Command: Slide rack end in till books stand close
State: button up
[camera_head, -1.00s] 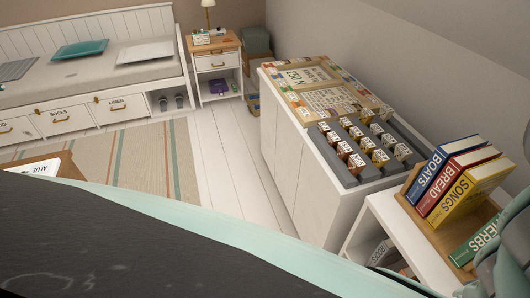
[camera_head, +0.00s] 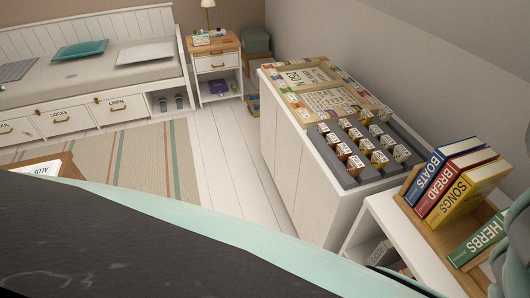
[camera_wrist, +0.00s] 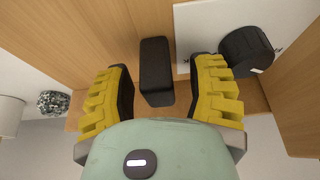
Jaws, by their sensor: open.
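The wooden book rack (camera_head: 420,213) stands on the white unit at the right of the head view. It holds a blue BOATS book (camera_head: 436,170), a red BREAD book (camera_head: 432,192) and a yellow SONGS book (camera_head: 460,196) side by side. A green HERBS book (camera_head: 478,240) leans apart from them, with a gap between. My arm hides the rack's near right part. In the wrist view my gripper (camera_wrist: 163,72) is open, its yellow fingers on either side of a dark upright block (camera_wrist: 156,72) against wood. Contact cannot be told.
A black round knob (camera_wrist: 245,50) sits close to the right finger, by a white surface. A grey speckled object (camera_wrist: 54,103) lies at the left.

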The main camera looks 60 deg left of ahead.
jog(key=shift+o, duration=0.4)
grip_shut()
